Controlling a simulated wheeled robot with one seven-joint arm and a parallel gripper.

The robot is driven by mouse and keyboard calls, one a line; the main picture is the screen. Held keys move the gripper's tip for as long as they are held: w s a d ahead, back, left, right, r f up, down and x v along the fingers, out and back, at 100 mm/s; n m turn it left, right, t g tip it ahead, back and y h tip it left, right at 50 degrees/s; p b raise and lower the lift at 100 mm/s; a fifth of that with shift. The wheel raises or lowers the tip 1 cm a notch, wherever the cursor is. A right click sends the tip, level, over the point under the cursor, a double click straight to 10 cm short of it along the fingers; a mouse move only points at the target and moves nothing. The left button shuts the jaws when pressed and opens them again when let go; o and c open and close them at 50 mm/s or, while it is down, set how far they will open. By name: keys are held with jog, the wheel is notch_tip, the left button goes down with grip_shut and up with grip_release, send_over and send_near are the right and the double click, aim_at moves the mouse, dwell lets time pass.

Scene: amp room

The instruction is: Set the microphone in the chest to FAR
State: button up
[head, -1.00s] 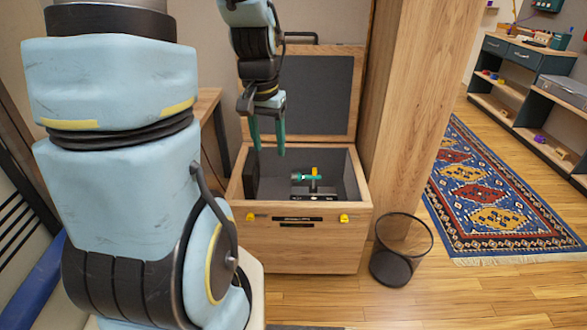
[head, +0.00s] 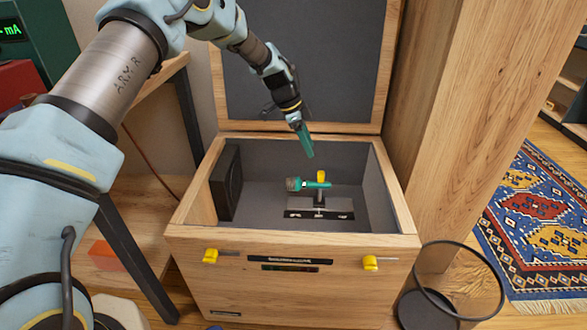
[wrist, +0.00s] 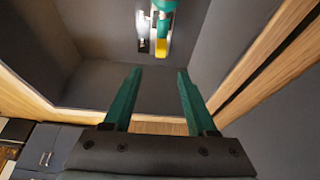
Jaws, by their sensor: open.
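The chest (head: 290,240) stands with its lid (head: 300,70) raised. Inside it, the microphone (head: 316,185), green with a grey mesh head pointing left, sits on a post above a silver and dark base plate (head: 300,211). A yellow knob (head: 321,175) stands up by the microphone. Any FAR marking is too small to read. My gripper (head: 309,157) points down over the chest's back part, above and behind the microphone, touching nothing. In the wrist view its green fingers (wrist: 160,72) are apart and empty, with the microphone (wrist: 164,8) and yellow knob (wrist: 161,48) beyond the tips.
Two yellow latches (head: 210,256) (head: 371,263) and dark plates sit on the chest's front. A dark speaker-like panel (head: 227,182) lines its left inner wall. A wire bin (head: 450,290) and wooden post (head: 450,130) stand at right, a wooden desk (head: 150,90) at left.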

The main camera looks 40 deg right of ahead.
aim_at(321, 172)
jog(key=b+x, duration=0.1)
jog(key=x, duration=0.9)
jog(key=shift+d+f, duration=0.1)
jog(key=shift+f, duration=0.2)
grip_shut()
dwell(1.0)
